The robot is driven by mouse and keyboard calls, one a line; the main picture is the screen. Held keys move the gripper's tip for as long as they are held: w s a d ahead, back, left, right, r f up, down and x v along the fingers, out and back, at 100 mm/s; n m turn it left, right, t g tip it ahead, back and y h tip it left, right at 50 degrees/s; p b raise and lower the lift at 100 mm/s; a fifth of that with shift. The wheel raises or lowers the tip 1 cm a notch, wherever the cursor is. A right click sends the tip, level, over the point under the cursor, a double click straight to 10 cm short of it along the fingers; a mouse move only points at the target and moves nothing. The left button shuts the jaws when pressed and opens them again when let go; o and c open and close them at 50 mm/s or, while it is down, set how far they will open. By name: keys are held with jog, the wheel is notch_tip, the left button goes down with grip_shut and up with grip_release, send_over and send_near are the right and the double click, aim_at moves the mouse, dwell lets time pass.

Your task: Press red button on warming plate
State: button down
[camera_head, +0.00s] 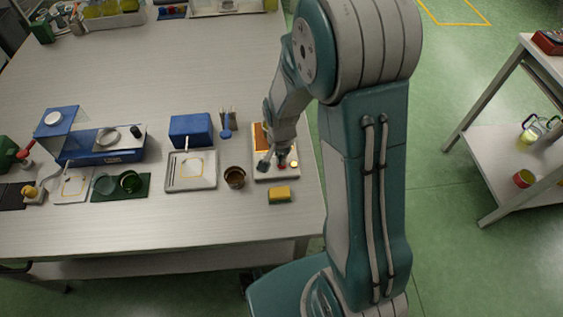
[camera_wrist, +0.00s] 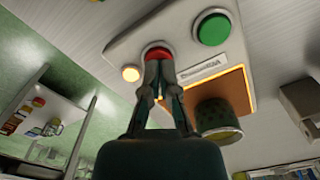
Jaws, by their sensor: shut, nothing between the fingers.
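The warming plate (camera_head: 260,172) is a pale panel near the table's right edge, with an orange-brown heating pad (camera_head: 260,137) at its far end. In the wrist view, its red button (camera_wrist: 157,53) lies between a small lit yellow lamp (camera_wrist: 131,74) and a large green button (camera_wrist: 212,28). My gripper (camera_wrist: 158,63) is shut and empty, its fingertips right at the red button and covering part of it. I cannot tell whether they touch or press it. In the head view, my gripper (camera_head: 274,160) is over the plate, and my arm hides part of the pad.
A greenish cup (camera_wrist: 217,120) overlaps the pad in the wrist view. A yellow sponge (camera_head: 279,194) and a brown jar (camera_head: 234,177) stand close to the plate. A grey tray (camera_head: 191,183) and blue box (camera_head: 191,130) are farther left. The table's far middle is clear.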

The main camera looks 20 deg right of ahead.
jog(key=shift+f, duration=0.3)
jog(key=shift+r, duration=3.05)
jog(key=shift+r, duration=0.1)
